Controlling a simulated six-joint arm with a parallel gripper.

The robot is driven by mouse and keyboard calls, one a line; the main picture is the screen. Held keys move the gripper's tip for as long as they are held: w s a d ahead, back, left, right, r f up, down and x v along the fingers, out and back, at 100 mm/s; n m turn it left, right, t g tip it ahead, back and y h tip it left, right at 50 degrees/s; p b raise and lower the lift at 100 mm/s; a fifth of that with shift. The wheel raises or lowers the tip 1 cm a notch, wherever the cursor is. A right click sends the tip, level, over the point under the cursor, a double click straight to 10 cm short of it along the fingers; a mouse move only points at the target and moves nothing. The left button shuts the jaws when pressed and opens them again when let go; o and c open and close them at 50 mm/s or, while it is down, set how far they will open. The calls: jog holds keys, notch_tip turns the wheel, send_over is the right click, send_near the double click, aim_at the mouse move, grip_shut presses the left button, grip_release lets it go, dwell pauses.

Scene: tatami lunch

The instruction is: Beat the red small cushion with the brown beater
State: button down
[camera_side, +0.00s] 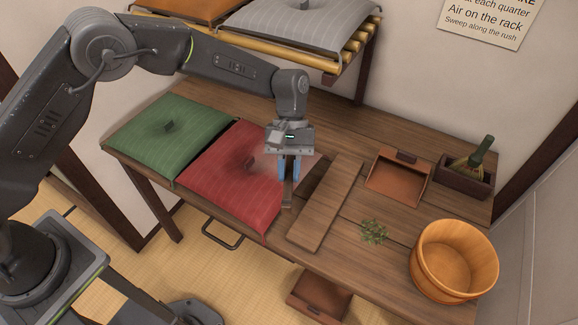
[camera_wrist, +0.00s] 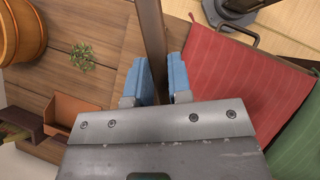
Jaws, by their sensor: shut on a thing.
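The red small cushion (camera_side: 235,180) lies flat on the wooden bench, with a dark tuft and a faint reddish haze near its middle. It also shows at the right of the wrist view (camera_wrist: 230,75). My gripper (camera_side: 289,170) is just beyond the cushion's right edge, pointing down, with its blue fingers shut on the brown beater (camera_wrist: 152,40). In the wrist view the beater is a narrow brown bar running up between the fingers (camera_wrist: 155,85). In the side view only a short dark length shows below them. Whether it touches the bench is unclear.
A green cushion (camera_side: 170,128) lies left of the red one. A loose plank (camera_side: 327,205), dustpan (camera_side: 398,178), green sprig (camera_side: 374,231), wooden tub (camera_side: 452,260) and dark box with a brush (camera_side: 463,182) stand to the right. A rack (camera_side: 345,48) with cushions hangs behind.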

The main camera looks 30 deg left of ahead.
notch_tip(320, 180, up, 6)
jog(key=shift+f, duration=0.15)
notch_tip(320, 180, down, 9)
jog(key=shift+w+f, duration=0.1)
notch_tip(320, 180, up, 9)
jog(key=shift+r, duration=0.15)
jog(key=s+a+f+m+y, duration=0.1)
jog(key=s+a+f+m, duration=0.1)
jog(key=a, duration=1.1)
jog(key=s+a+f+m+y, duration=0.1)
jog(key=a+f+m+y, duration=0.1)
jog(key=a, duration=1.2)
notch_tip(320, 180, down, 3)
jog(key=shift+s+a+r+m+g, duration=0.15)
jog(key=shift+s+m+g, duration=0.25)
jog(key=shift+m, duration=0.3)
